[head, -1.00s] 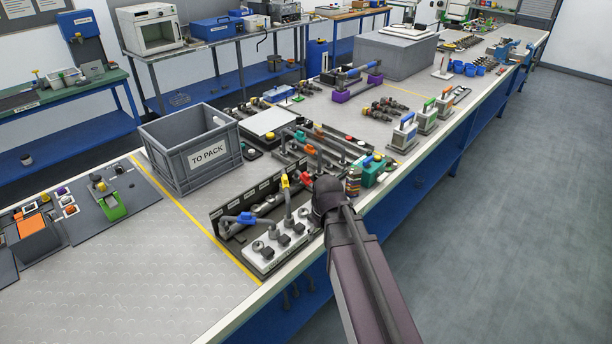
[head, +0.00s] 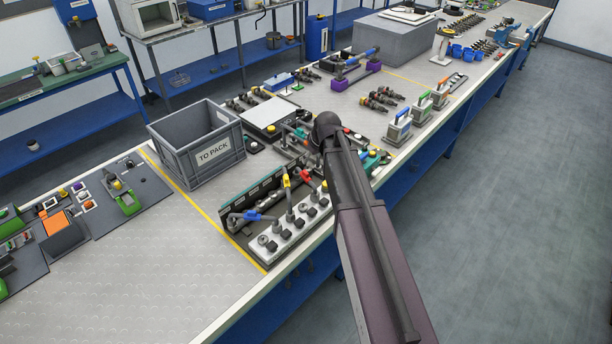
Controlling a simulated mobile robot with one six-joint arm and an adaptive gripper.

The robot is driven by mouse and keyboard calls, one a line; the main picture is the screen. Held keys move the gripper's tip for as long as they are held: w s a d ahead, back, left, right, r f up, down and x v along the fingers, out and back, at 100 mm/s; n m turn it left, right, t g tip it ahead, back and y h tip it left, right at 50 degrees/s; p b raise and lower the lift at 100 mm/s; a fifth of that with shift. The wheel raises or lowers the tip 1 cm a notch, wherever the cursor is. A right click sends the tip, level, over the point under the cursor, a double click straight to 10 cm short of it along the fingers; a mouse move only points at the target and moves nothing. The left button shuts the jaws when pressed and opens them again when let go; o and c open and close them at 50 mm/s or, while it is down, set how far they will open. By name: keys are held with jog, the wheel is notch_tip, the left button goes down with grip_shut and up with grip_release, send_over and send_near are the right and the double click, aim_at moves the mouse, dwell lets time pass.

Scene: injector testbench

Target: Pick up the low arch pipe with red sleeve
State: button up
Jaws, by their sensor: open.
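Several pipes with coloured sleeves stand in the rack at the bench's near edge. I cannot tell from here which red one belongs to the low arch pipe. A blue-sleeved pipe (head: 250,216) sits at the rack's left end. My arm reaches in from the lower right, past the rack's right side. My gripper is hidden behind the arm.
A grey "TO PACK" crate (head: 190,155) stands behind and left of the rack. A dark tray with a white panel (head: 268,116) lies behind. Handled units (head: 400,127) stand to the right. The bench left of the yellow line is clear in front.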

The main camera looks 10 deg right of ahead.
aim_at(306, 172)
jog(key=shift+f, duration=0.15)
jog(key=b+x, duration=0.6)
jog(key=x, duration=0.1)
jog(key=shift+b, duration=0.4)
jog(key=shift+w+a+f+b, duration=0.1)
jog(key=shift+w+f+b, duration=0.15)
jog(key=shift+f+b, duration=0.35)
jog(key=shift+f, duration=0.15)
jog(key=shift+b+x, duration=2.4)
jog(key=shift+x, duration=0.1)
jog(key=shift+w, duration=0.1)
grip_shut()
